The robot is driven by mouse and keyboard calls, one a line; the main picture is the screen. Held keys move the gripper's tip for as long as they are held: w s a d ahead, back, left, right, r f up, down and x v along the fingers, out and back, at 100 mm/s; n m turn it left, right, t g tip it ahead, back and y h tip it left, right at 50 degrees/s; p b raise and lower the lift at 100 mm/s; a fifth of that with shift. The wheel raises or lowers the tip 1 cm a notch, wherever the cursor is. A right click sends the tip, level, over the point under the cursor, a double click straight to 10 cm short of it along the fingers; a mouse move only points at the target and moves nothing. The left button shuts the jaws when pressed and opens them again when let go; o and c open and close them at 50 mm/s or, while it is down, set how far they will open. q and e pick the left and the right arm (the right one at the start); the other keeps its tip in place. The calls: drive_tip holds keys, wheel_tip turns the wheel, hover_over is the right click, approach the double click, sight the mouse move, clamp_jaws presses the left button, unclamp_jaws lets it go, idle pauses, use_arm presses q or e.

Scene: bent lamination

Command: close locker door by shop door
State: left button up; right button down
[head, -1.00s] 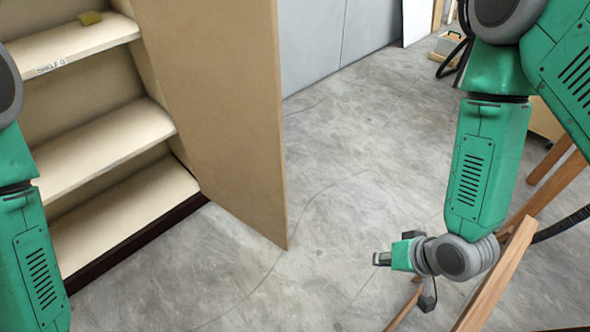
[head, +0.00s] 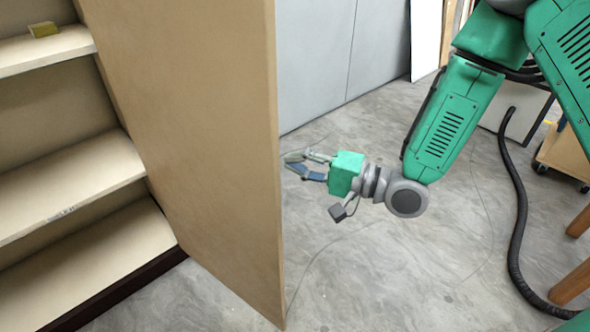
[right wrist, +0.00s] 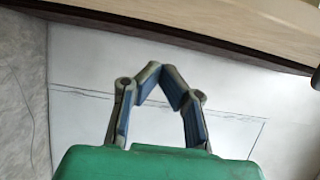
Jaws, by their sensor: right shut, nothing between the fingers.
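The locker door (head: 205,130) is a tall beige panel standing open in the head view, hinged at the tan locker on the left. My right gripper (head: 289,163) is on the right of the door's free edge, with its fingers pointing left toward it. It is shut and empty. I cannot tell whether the fingertips touch the door. In the right wrist view the fingers meet at their tips (right wrist: 160,70), with a beige surface beyond them at the top. My left gripper is out of view. No shop door can be made out.
The locker's shelves (head: 70,185) are open, with a small yellow block (head: 43,29) on the top one. Grey wall panels (head: 340,50) stand behind. A black hose (head: 515,210) and a wooden cart (head: 565,155) are at the right. Concrete floor (head: 385,265) is clear near the door.

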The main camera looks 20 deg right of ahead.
sight(256, 164)
drive_tip(key=shift+w+a+f+b, duration=0.1)
drive_tip(key=shift+w+a+b, duration=0.35)
drive_tip(key=shift+a, duration=0.7)
drive_tip(key=shift+w+a+b, duration=0.4)
drive_tip(key=shift+a+b, duration=0.15)
drive_tip(key=shift+a, duration=0.6)
drive_tip(key=shift+w+a+f+b, duration=0.1)
drive_tip(key=shift+w+a+b, duration=0.35)
drive_tip(key=shift+a, duration=0.7)
